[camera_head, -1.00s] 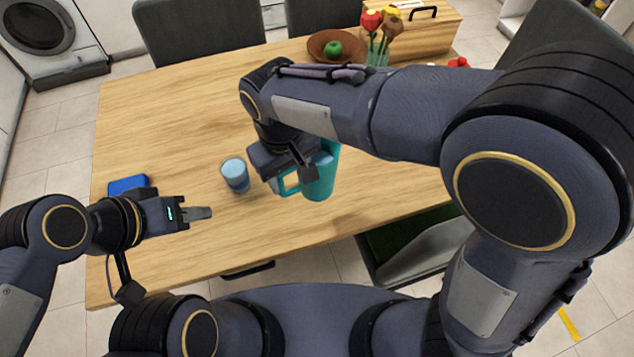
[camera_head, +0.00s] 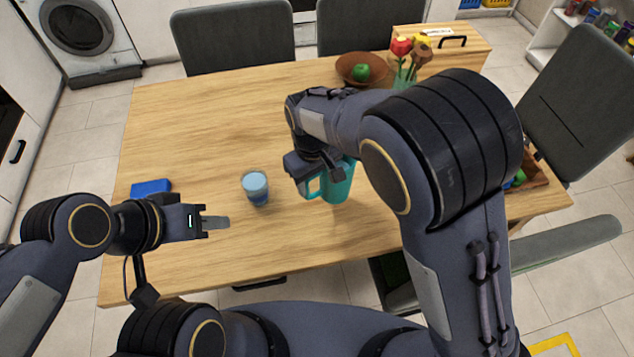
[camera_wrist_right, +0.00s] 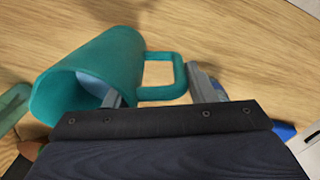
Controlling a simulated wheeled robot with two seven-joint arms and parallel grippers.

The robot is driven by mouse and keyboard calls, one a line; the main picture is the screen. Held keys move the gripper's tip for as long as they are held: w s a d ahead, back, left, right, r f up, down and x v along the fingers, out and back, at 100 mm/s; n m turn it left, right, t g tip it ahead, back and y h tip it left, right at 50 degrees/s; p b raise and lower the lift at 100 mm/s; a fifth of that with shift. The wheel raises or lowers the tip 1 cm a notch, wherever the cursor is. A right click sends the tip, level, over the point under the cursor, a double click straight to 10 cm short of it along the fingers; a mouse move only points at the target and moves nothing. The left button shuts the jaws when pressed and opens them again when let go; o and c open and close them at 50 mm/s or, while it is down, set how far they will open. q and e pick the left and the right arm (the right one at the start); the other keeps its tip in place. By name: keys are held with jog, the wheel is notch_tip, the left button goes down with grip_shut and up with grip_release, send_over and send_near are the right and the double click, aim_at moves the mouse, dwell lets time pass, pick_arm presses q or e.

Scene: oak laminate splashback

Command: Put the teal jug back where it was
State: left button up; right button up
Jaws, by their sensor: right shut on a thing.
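The teal jug (camera_head: 341,184) is near the table's front edge, upright in the head view, with its handle to the left. My right gripper (camera_head: 316,180) is shut on the jug's handle. In the right wrist view the jug (camera_wrist_right: 98,68) shows its open mouth, and its handle passes between my right fingers (camera_wrist_right: 160,90). I cannot tell whether the jug's base touches the table. My left gripper (camera_head: 216,222) is apart from the jug, over the table's front left. Its fingers show edge-on, so their gap is hidden.
A glass with blue contents (camera_head: 257,192) stands left of the jug. A blue box (camera_head: 151,188) lies at the table's left edge. A bowl with a green apple (camera_head: 352,70), flowers (camera_head: 412,58) and a wooden box (camera_head: 455,45) stand at the back. The table's left middle is clear.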

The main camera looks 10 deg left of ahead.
jog(key=shift+w+d+f, duration=0.15)
jog(key=shift+w+f, duration=0.4)
jog(key=shift+f, duration=0.1)
jog(key=shift+w+d+f, duration=0.1)
jog(key=shift+w+f, duration=0.1)
jog(key=shift+f, duration=1.6)
jog(key=shift+f, duration=0.2)
jog(key=o, duration=1.6)
jog(key=shift+c, duration=0.2)
notch_tip(320, 180, up, 12)
jog(key=shift+s+r, duration=0.15)
jog(key=shift+r, duration=0.05)
